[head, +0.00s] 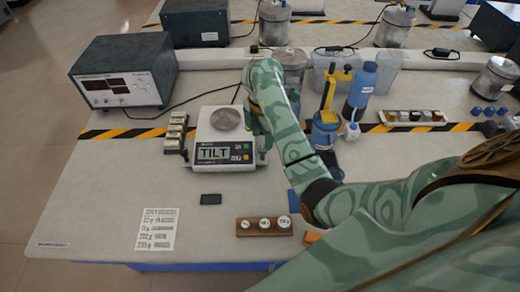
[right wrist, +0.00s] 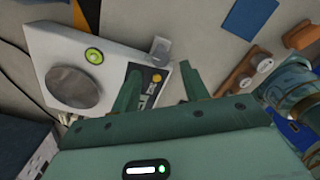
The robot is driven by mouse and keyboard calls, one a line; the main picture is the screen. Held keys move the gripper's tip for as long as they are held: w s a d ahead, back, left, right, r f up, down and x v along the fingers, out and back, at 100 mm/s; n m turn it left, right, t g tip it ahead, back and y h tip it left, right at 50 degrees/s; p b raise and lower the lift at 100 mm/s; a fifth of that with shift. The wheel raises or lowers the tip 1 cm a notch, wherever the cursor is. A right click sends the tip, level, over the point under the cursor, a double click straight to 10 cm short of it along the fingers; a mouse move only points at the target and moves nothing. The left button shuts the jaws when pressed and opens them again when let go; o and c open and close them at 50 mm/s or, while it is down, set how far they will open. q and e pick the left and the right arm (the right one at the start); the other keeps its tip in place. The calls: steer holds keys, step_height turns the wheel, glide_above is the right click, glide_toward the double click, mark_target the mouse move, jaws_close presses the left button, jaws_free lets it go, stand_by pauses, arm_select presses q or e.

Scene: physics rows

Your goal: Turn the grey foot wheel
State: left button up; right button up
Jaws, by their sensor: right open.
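The white balance (head: 205,135) stands on the bench with a round steel pan and a display reading "TILT". It also fills the left of the right wrist view (right wrist: 112,50), where a green bubble level (right wrist: 94,56) shows on its top. A grey foot wheel (right wrist: 160,47) sticks out at the balance's corner. In the head view it (head: 262,157) is small and partly hidden by my arm. My right gripper (head: 257,130) points down at the balance's right side. In the right wrist view its fingers (right wrist: 161,72) are apart and empty, close to the wheel. My left gripper is out of view.
A wooden weight block (head: 264,226), a dark pad (head: 211,199) and a printed sheet (head: 157,229) lie in front. Small labelled blocks (head: 175,132) stand left of the balance. A grey instrument box (head: 125,72), blue bottle (head: 361,90) and jar (head: 291,62) stand behind.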

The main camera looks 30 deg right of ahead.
mark_target(263, 149)
step_height(263, 149, down, 3)
steer(key=shift+f+b, duration=0.2)
steer(key=shift+b, duration=0.5)
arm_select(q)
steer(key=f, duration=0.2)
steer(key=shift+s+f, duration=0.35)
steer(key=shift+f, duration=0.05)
arm_select(e)
steer(key=shift+f, duration=0.45)
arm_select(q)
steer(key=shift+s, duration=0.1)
arm_select(e)
jaws_close()
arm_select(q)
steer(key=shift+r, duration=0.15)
arm_select(e)
steer(key=n+p, duration=0.1)
steer(key=n, duration=0.2)
steer(key=shift+s+r+p, duration=0.1)
steer(key=shift+r+p, duration=0.05)
steer(key=shift+p, duration=0.15)
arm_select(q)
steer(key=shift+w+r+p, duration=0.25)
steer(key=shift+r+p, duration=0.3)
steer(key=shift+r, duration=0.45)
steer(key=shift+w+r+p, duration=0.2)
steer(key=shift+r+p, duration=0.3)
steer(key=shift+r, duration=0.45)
arm_select(e)
steer(key=shift+n, duration=2.4)
